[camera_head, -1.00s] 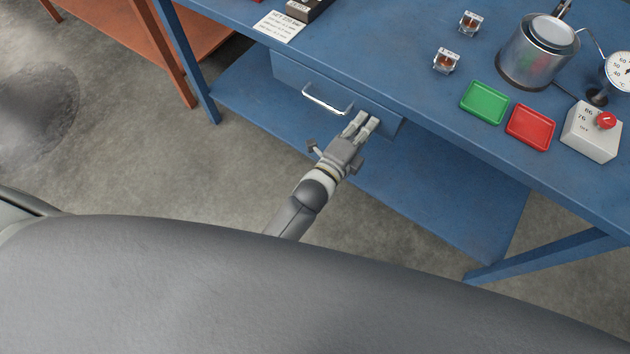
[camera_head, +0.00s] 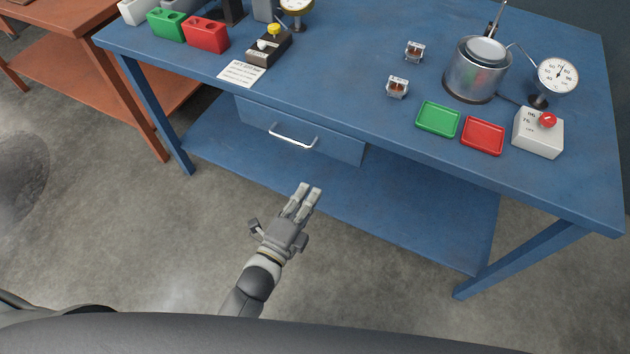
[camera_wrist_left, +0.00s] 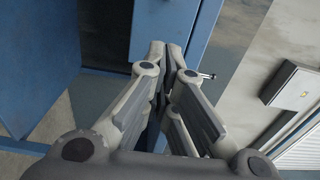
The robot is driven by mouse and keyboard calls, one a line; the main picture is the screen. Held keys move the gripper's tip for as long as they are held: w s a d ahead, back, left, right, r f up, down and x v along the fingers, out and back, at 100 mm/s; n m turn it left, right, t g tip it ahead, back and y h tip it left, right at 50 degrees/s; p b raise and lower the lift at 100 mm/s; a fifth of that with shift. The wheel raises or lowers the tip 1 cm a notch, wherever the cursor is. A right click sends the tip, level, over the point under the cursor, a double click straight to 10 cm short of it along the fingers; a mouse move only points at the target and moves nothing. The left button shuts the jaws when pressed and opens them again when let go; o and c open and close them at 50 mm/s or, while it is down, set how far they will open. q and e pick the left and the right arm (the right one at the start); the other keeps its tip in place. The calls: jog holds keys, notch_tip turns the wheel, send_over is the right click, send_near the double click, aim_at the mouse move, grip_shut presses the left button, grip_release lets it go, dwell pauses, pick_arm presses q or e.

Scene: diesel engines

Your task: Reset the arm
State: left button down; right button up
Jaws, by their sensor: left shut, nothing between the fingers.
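My left gripper (camera_head: 308,190) is in front of the blue workbench, below and apart from the drawer handle. Its fingers are shut with nothing held. In the left wrist view the gripper (camera_wrist_left: 168,48) shows its fingers close together, with blue bench panels behind them. The blue drawer (camera_head: 340,146) under the bench top has a silver bar handle (camera_head: 293,139) and looks closed. My right gripper is in neither view.
The bench top (camera_head: 330,60) bears a metal pot (camera_head: 477,75), a dial gauge (camera_head: 558,76), a white control box (camera_head: 538,136), a green tray (camera_head: 438,119) and a red tray (camera_head: 482,136). An orange bench (camera_head: 120,75) stands at left. Concrete floor around my arm is clear.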

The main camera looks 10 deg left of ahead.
pick_arm(q)
jog(key=s+a+f+n+g+y+p, duration=0.1)
jog(key=s+a+f+n+g, duration=0.2)
jog(key=f, duration=0.5)
jog(key=s+a+f+n+g+y, duration=0.1)
jog(key=s+f+n+g, duration=0.2)
jog(key=f, duration=0.5)
jog(key=s+a+f+n+g+y+p, duration=0.1)
jog(key=s+a+f+n, duration=0.3)
jog(key=f, duration=0.5)
jog(key=s+a+f+n+g+y, duration=0.1)
jog(key=s+a+f+n+g, duration=0.2)
jog(key=s, duration=0.6)
jog(key=s+a+f+n+g+y+p, duration=0.1)
jog(key=s+a+f+n+g, duration=0.2)
jog(key=s+f, duration=0.3)
jog(key=s+a+f+n+g+y+p, duration=0.1)
jog(key=s+a+f+n+g, duration=0.2)
jog(key=s, duration=0.8)
notch_tip(320, 180, down, 2)
jog(key=shift+s+a+f+n, duration=0.15)
jog(key=shift+s+n, duration=0.15)
jog(key=shift+s, duration=0.1)
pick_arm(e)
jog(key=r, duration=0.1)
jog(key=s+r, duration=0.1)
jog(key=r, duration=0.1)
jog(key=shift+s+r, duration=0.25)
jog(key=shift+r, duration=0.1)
